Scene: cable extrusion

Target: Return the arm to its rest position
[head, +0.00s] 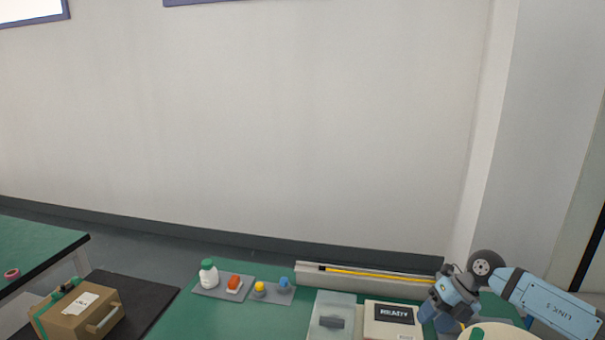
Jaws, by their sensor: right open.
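My right arm (548,303) is light blue and comes in from the right edge. Its gripper (430,312) is at the lower right, beside the right end of the white box with a dark READY display (394,313). The gripper is open, and I see nothing held in it. Its fingers are small and partly hidden by the wrist, so I cannot tell whether they touch anything. My left gripper is not in view.
A brown box (82,312) sits at lower left.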

